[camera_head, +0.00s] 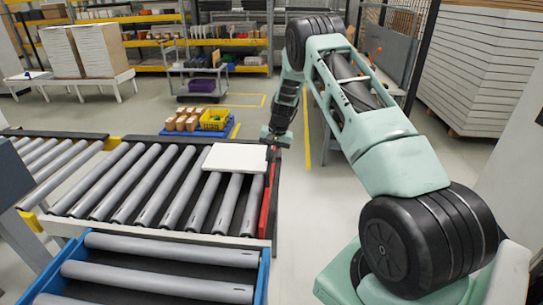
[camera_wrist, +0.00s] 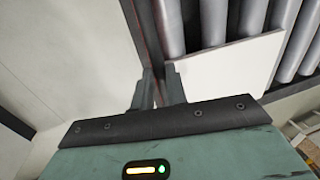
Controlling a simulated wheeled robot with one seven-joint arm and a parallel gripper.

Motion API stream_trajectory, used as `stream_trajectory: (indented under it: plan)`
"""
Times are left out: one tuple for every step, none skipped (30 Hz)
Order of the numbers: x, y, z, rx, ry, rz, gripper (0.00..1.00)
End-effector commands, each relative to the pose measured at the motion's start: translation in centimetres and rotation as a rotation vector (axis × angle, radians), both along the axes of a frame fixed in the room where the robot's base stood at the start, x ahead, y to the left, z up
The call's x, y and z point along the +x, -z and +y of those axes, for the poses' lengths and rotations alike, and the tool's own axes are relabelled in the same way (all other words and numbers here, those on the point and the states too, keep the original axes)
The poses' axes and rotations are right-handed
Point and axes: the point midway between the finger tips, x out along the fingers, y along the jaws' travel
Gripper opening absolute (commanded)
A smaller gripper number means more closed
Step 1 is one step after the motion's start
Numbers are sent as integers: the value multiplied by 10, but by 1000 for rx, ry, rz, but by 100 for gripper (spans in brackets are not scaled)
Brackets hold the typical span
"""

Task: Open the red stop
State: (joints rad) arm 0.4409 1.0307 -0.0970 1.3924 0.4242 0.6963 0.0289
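The red stop (camera_head: 267,203) is a long narrow bar along the right end of the roller conveyor. In the wrist view it shows as a thin dark red strip (camera_wrist: 146,30) running toward the fingertips. A flat white panel (camera_head: 236,157) lies on the rollers with its right edge close to the stop; it also shows in the wrist view (camera_wrist: 225,65). My gripper (camera_head: 274,141) is at the far end of the stop. In the wrist view its fingers (camera_wrist: 159,72) stand a small gap apart, over the line of the stop. Contact with the stop is not clear.
The roller conveyor (camera_head: 140,185) extends left, with a blue-framed roller section (camera_head: 265,268) in front. A blue pallet with boxes and a yellow crate (camera_head: 214,119) sits on the floor behind. A grey trolley (camera_head: 200,80) stands farther back.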

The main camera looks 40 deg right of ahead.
Motion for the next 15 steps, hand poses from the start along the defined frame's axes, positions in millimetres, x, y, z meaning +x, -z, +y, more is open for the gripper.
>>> stream_trajectory:
  plan:
    - [0, 0, 0, 0, 0, 0, 0]
    - [0, 0, 0, 0, 0, 0, 0]
    - [0, 0, 0, 1, 0, -1, 0]
    - [0, 0, 0, 1, 1, -1, 0]
    - [-1, 0, -1, 3, 1, -4, 0]
    - [-1, 1, -1, 6, 1, -7, 0]
    - [-2, 1, -2, 9, 2, -11, 0]
    - [-3, 1, -3, 13, 2, -15, 0]
    - [-4, 2, -4, 20, 3, -23, 0]
    - [-5, 3, -6, 26, 3, -30, 0]
    - [-7, 3, -7, 33, 4, -39, 0]
    - [-9, 4, -9, 46, 6, -53, 0]
    - [-11, 5, -11, 57, 6, -65, 0]
    - [-13, 6, -13, 68, 8, -78, 0]
    - [-17, 7, -17, 84, 8, -96, 0]
